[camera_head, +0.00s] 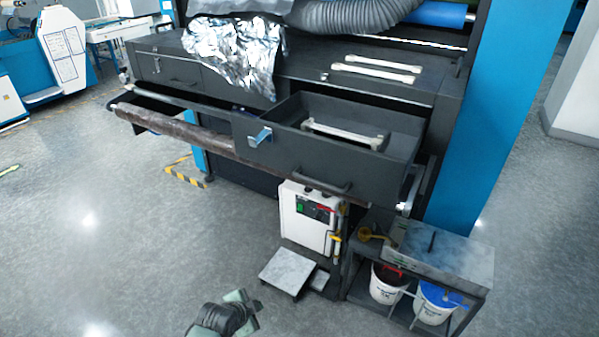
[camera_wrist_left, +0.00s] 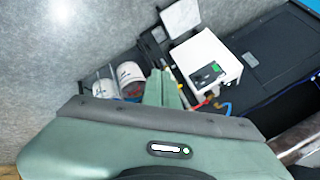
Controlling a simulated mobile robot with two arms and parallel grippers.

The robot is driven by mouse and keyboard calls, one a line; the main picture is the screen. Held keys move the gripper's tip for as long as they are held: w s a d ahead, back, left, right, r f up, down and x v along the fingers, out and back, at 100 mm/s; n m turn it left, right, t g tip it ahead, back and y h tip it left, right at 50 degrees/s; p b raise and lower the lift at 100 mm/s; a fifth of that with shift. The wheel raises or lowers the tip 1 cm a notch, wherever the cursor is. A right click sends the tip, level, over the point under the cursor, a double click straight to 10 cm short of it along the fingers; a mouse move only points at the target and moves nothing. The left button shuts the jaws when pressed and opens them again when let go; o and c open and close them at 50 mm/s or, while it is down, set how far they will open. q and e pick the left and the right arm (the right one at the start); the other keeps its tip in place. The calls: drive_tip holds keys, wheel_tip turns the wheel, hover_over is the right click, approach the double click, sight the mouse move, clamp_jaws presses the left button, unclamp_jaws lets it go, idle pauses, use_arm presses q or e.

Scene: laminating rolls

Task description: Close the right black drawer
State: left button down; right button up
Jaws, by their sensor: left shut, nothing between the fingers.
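The right black drawer (camera_head: 300,160) is pulled out from the black cabinet in the head view. A pale bar (camera_head: 345,134) lies inside it. Its front has a dark handle (camera_head: 323,187) low on the right and a blue-and-metal fitting (camera_head: 260,137) on the left. My left gripper (camera_head: 238,300) is at the bottom of the head view, well below and in front of the drawer and apart from it. In the left wrist view its green fingers (camera_wrist_left: 161,88) are together with nothing between them. My right gripper is not in view.
A brown roll (camera_head: 190,131) runs along the cabinet front at left. Crumpled foil (camera_head: 235,50) hangs over the cabinet top. Below stand a white control box (camera_head: 306,218), a small step (camera_head: 288,272) and a shelf unit (camera_head: 440,255) with buckets. The floor at left is free.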

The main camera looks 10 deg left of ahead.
use_arm(q)
drive_tip(key=w+d+r+m+t+h+p, duration=0.1)
drive_tip(key=w+r+m, duration=0.15)
drive_tip(key=r, duration=0.75)
drive_tip(key=w+d+r+m+t+p, duration=0.15)
drive_tip(key=w+r, duration=0.25)
drive_tip(key=r, duration=0.6)
drive_tip(key=m+t+h, duration=0.2)
drive_tip(key=m, duration=0.4)
approach(305, 180)
drive_tip(key=p+x, duration=0.5)
drive_tip(key=x, duration=0.1)
drive_tip(key=shift+w+d+f+p, duration=0.1)
drive_tip(key=shift+w+f+p, duration=0.1)
drive_tip(key=shift+w+p, duration=0.2)
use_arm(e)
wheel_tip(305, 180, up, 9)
